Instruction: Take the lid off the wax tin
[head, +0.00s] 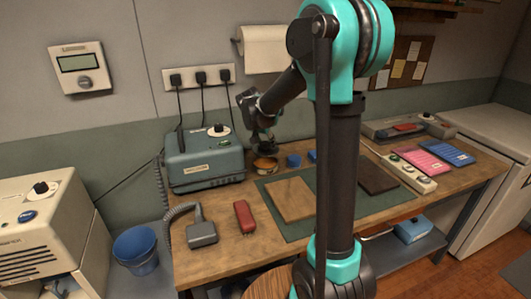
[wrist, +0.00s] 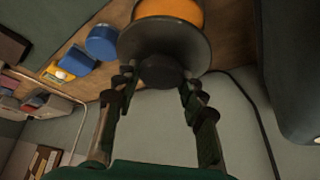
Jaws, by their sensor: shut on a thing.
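The wax tin (head: 265,165) is a small round tin with an orange-brown side, standing on the wooden workbench beside the teal-grey machine. In the wrist view its orange part (wrist: 168,9) shows at the top edge, partly hidden by the lid. The lid (wrist: 137,43) is a dark grey disc with a round dark knob. My gripper (wrist: 160,79) is shut on the knob, one finger at each side. In the head view my gripper (head: 262,143) is directly above the tin, small and dark. I cannot tell whether the lid still touches the tin's rim.
The teal-grey machine (head: 205,160) stands close left of the tin. Small blue objects (head: 293,160) sit just right. A wooden board (head: 289,199) lies on the green mat (head: 298,233) in front. A red object (head: 244,216) and a grey corded tool (head: 201,229) lie nearer the front.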

